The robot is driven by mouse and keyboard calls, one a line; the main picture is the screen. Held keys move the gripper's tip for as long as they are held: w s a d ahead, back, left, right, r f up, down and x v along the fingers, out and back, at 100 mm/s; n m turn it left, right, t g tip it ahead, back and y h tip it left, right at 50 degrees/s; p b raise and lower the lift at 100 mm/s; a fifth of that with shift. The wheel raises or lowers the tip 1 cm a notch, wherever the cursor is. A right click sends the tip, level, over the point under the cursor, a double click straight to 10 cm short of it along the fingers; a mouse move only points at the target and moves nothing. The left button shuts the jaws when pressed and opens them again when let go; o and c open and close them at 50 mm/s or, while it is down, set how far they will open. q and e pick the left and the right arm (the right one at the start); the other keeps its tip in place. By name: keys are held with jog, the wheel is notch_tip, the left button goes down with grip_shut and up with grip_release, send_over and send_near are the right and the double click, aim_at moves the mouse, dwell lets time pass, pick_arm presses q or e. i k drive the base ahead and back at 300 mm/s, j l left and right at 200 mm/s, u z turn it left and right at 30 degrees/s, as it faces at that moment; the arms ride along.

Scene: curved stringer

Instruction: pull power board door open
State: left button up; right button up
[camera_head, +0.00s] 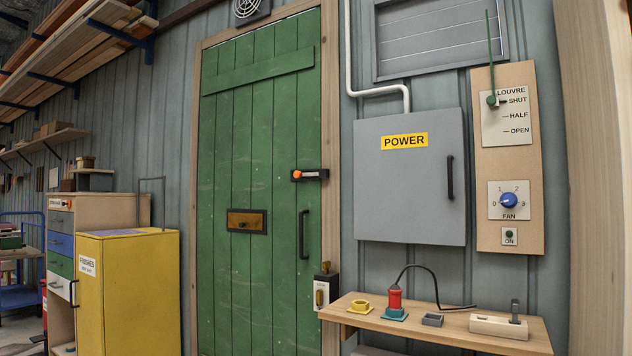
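The power board is a grey wall box with a flat door (410,195) and a yellow POWER label (404,141) near its top. Its door looks shut. A black vertical handle (450,177) is on the door's right side. A white conduit (376,92) runs into the box from above. Neither of my grippers shows in the head view, so nothing is seen touching the handle.
A wooden shelf (450,330) below the box carries a red plug (394,298), small holders and a wooden block (498,326). A louvre and fan panel (508,170) is close on the right. A green door (262,180) is on the left, beside a yellow cabinet (135,290).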

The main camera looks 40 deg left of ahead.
aim_at(409, 184)
jog(key=u, duration=1)
jog(key=j+z, duration=0.1)
jog(key=z, duration=0.35)
jog(key=i, duration=0.05)
